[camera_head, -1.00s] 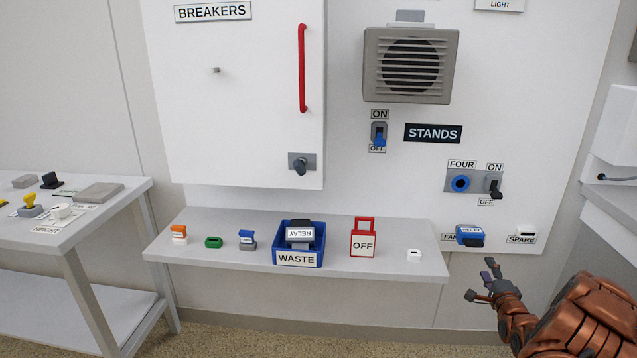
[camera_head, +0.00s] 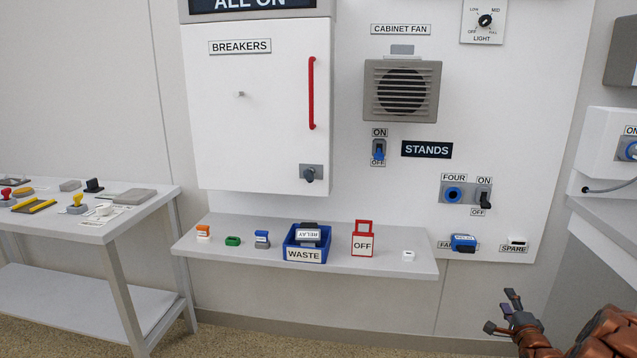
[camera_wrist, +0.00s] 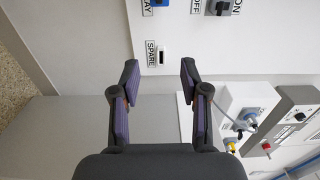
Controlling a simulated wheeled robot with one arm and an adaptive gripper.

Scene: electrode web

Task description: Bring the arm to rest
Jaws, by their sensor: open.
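My gripper (camera_head: 506,315) is at the lower right in the head view, on my copper-coloured arm. It is held in free air, in front of the wall and below the SPARE label. In the wrist view my gripper (camera_wrist: 160,82) has its two dark fingers spread wide with nothing between them. Beyond the fingertips is the white panel with the SPARE socket (camera_wrist: 162,55). The SPARE socket also shows in the head view (camera_head: 516,241).
A side table (camera_head: 140,215) stands left. A counter (camera_head: 610,230) and white device (camera_head: 608,150) stand right of the arm.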

